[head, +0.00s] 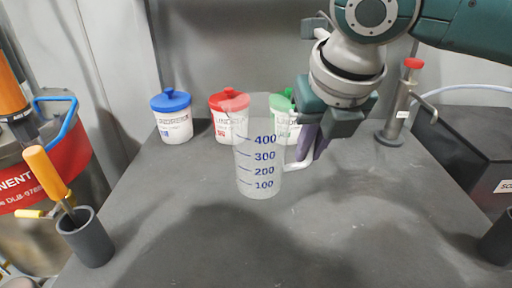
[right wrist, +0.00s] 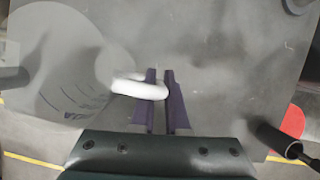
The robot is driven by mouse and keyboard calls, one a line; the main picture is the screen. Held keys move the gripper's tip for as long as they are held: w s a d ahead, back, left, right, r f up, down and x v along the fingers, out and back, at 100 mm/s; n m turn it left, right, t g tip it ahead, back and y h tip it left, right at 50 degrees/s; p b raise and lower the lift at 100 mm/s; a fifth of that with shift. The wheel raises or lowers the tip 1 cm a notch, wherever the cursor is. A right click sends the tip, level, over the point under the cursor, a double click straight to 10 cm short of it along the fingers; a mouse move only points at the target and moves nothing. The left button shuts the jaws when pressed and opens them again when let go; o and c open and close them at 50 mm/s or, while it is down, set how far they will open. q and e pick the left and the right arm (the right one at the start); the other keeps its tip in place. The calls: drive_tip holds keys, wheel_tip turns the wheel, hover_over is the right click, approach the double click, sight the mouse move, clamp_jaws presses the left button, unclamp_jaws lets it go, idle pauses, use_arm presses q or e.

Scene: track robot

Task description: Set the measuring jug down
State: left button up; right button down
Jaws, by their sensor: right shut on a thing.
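The measuring jug (head: 258,150) is clear with blue marks from 100 to 400 and a white handle (head: 298,163). It looks upright in the head view, in front of the lidded tubs. My right gripper (head: 308,150) is shut on the jug's handle, on the jug's right side. In the right wrist view the fingers (right wrist: 160,92) close on the white handle (right wrist: 138,87), with the clear jug (right wrist: 62,75) to the left. I cannot tell whether the jug's base touches the grey table (head: 330,235). My left gripper is not in view.
Tubs with blue (head: 172,117), red (head: 229,112) and green (head: 283,119) lids stand at the back. A pump-like tool with a red knob (head: 401,108) stands right of my gripper. The front middle is clear.

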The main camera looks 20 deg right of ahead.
wheel_tip(320, 180, down, 8)
drive_tip(key=shift+f+b, duration=0.1)
drive_tip(key=shift+b, duration=0.5)
drive_tip(key=shift+f, duration=0.4)
drive_tip(key=c, duration=0.9)
unclamp_jaws()
drive_tip(key=shift+f, duration=0.1)
